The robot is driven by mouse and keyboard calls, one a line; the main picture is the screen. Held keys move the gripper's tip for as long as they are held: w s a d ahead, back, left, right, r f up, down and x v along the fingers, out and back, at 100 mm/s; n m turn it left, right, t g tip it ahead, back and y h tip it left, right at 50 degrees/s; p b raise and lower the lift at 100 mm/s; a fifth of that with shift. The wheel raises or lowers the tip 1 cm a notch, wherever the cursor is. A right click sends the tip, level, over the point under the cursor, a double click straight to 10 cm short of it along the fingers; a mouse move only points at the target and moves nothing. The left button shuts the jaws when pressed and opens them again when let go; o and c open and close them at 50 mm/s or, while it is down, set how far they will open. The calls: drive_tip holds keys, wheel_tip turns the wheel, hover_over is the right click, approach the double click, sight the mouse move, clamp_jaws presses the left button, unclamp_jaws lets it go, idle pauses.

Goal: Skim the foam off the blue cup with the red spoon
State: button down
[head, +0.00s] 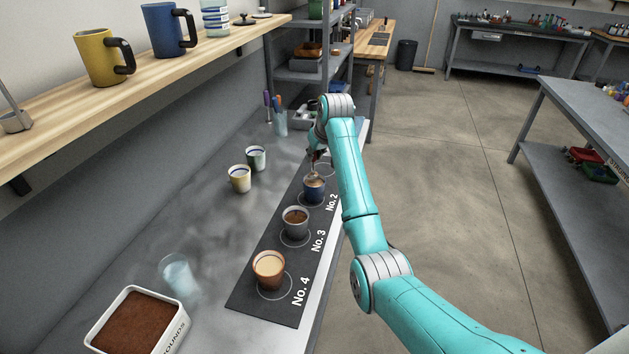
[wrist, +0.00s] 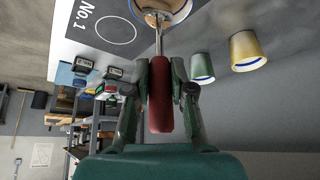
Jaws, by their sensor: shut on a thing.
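The blue cup (head: 314,193) stands on the No. 2 spot of the dark mat (head: 262,307), with brown contents at its top. It also shows cut off at the top edge of the wrist view (wrist: 183,14). My gripper (wrist: 160,92) is shut on the red handle of the spoon (wrist: 160,105). The spoon's metal shaft runs to the cup, and its bowl end is at the cup's opening. I cannot tell how deep the bowl sits. In the head view my gripper (head: 317,153) is just behind and above the blue cup, partly hidden by my arm.
A grey cup (head: 296,224) and an orange-brown cup (head: 269,270) stand nearer on the mat. A clear glass (head: 178,277) and a grounds box (head: 168,335) are nearer. A pen holder (head: 280,124) stands behind.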

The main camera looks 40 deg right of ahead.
drive_tip(key=shift+w, duration=0.1)
idle(1.1)
drive_tip(key=shift+s+a+r, duration=0.1)
drive_tip(key=shift+s+a, duration=0.15)
drive_tip(key=shift+s, duration=0.35)
drive_tip(key=shift+r, duration=1.95)
